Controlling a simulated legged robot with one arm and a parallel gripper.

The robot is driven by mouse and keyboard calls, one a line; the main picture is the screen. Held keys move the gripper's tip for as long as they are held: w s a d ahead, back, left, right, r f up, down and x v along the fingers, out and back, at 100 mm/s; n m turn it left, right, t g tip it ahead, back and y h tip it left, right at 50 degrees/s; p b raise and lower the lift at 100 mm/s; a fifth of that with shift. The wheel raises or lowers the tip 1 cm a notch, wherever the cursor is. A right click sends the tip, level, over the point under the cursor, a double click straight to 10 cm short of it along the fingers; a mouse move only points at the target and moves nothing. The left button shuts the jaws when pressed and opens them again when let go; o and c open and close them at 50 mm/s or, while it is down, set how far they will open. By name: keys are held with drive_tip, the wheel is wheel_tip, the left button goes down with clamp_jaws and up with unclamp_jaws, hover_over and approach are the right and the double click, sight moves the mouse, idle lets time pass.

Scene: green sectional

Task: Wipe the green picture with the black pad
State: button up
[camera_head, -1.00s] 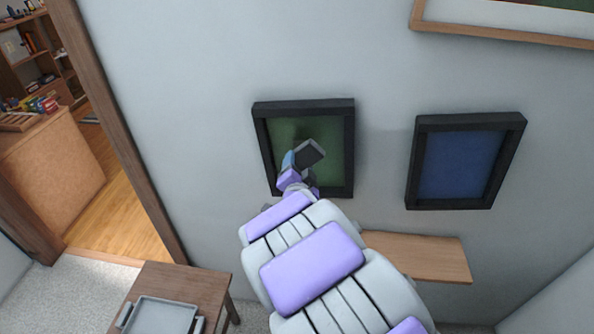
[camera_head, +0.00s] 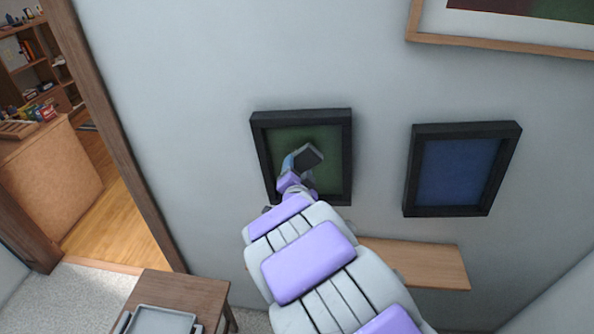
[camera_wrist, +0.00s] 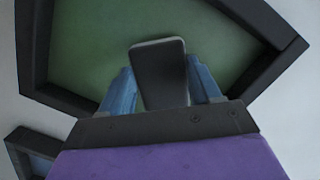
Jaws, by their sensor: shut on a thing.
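The green picture (camera_head: 333,146) hangs on the wall in a black frame, left of the blue picture in the head view. It also fills the upper part of the wrist view (camera_wrist: 95,45). My gripper (camera_head: 295,168) is in front of the picture's lower middle. Its blue fingers are shut on the black pad (camera_head: 308,157), one on each side of it in the wrist view (camera_wrist: 160,75). The pad is in front of the green surface; I cannot tell whether it touches. My arm hides the lower left part of the frame.
A blue picture (camera_head: 458,170) in a black frame hangs to the right. A wooden shelf (camera_head: 425,263) juts out below. A wood-framed picture (camera_head: 500,46) is at top right. A small brown table (camera_head: 195,290) with a grey tray (camera_head: 160,322) stands at lower left, near a doorway.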

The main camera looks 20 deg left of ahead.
drive_tip(key=shift+x, duration=0.85)
drive_tip(key=shift+r, duration=0.1)
drive_tip(key=shift+s+a, duration=0.2)
drive_tip(key=shift+a, duration=0.5)
drive_tip(key=shift+s+a, duration=0.2)
drive_tip(key=shift+a, duration=0.45)
drive_tip(key=shift+a+f, duration=0.3)
drive_tip(key=shift+a, duration=0.2)
drive_tip(key=shift+w+d+r+b, duration=0.2)
drive_tip(key=shift+d+b, duration=0.2)
drive_tip(key=shift+d, duration=0.25)
drive_tip(key=shift+w+d+r+b, duration=0.1)
drive_tip(key=shift+w+d+b, duration=0.05)
drive_tip(key=shift+d+b, duration=0.4)
drive_tip(key=shift+w+d+r+b, duration=0.2)
drive_tip(key=shift+d+b, duration=0.1)
drive_tip(key=shift+d, duration=0.45)
